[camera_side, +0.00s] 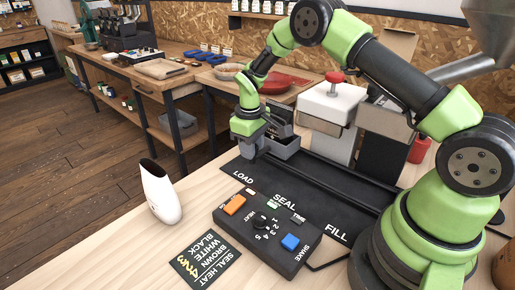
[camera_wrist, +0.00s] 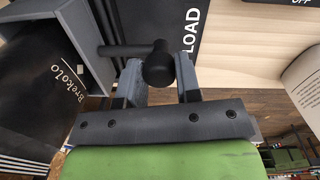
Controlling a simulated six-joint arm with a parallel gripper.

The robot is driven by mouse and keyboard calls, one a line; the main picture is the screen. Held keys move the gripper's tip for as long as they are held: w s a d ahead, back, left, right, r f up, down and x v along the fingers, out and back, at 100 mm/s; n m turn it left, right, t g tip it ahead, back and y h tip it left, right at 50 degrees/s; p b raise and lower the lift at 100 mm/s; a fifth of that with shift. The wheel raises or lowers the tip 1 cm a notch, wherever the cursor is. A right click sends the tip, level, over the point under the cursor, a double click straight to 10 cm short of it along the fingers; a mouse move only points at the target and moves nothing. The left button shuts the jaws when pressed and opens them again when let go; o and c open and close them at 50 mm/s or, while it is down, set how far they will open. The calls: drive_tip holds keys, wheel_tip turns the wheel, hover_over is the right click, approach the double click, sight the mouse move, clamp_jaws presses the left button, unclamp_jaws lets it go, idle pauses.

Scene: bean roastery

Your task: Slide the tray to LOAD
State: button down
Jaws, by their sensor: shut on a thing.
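The grey tray (camera_side: 283,149) stands at the LOAD end of the black track board (camera_side: 318,178), just behind the LOAD label (camera_side: 243,178). In the wrist view the tray (camera_wrist: 92,28) is at the upper left and holds a black bag (camera_wrist: 45,100) marked Brekolo. A black knob (camera_wrist: 158,65) on a bar sticks out from the tray's side. My gripper (camera_wrist: 165,82) is shut on this knob, one finger on each side. In the side view my gripper (camera_side: 258,138) hides part of the tray. The LOAD label (camera_wrist: 190,32) also shows right of the knob.
A control box (camera_side: 265,232) with orange and blue buttons stands in front of the board. A white bottle-shaped thing (camera_side: 160,192) and a black heat card (camera_side: 205,258) are on the table at left. A white sealing machine (camera_side: 330,108) stands behind the board.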

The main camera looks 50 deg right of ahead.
drive_tip(key=shift+w+d, duration=0.1)
drive_tip(key=shift+w, duration=0.15)
drive_tip(key=c, duration=0.8)
unclamp_jaws()
wheel_tip(320, 180, up, 10)
drive_tip(key=shift+a, duration=0.25)
drive_tip(key=shift+s+r, duration=0.1)
